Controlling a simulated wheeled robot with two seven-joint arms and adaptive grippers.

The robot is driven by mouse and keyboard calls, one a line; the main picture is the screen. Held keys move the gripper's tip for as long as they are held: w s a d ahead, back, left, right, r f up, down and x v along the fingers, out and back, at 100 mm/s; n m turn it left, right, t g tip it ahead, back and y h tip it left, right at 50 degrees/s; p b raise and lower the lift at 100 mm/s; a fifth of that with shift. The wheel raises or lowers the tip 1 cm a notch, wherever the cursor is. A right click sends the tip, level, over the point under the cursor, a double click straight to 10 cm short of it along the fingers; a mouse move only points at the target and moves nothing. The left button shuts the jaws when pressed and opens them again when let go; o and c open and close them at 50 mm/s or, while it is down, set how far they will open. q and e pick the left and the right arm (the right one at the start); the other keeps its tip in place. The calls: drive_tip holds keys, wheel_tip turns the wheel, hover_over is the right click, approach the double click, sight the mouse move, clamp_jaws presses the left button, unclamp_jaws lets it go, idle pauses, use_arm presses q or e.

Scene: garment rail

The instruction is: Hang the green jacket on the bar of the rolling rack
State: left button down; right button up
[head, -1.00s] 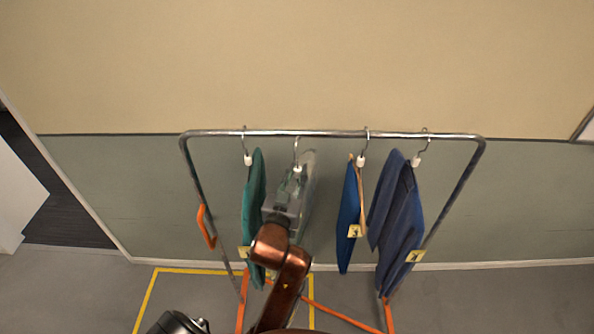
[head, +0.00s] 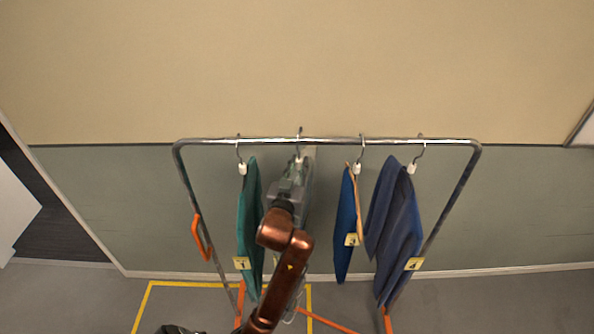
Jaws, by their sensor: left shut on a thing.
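My left gripper (head: 296,172) is shut on a hanger (head: 298,158) close under the bar (head: 330,140) of the rolling rack. The top of this hanger's hook shows at and slightly above the bar; whether it rests on the bar or is only in line with it I cannot tell. Whatever hangs from it is mostly hidden behind my gripper and arm, so I cannot make out the jacket there. A teal-green garment (head: 248,215) with a yellow tag hangs from its own hanger just left of my gripper. My right gripper is not in view.
A blue garment (head: 345,225) and a navy garment (head: 394,220) hang to the right, with a gap between the blue one and my gripper. An orange handle (head: 202,238) is on the rack's left post. The wall (head: 460,205) stands close behind the rack.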

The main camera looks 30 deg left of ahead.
use_arm(q)
drive_tip(key=shift+w+a+r, duration=0.15)
drive_tip(key=shift+w+a, duration=0.05)
drive_tip(key=shift+w, duration=0.45)
drive_tip(key=shift+f+b, duration=0.85)
drive_tip(key=shift+f, duration=0.35)
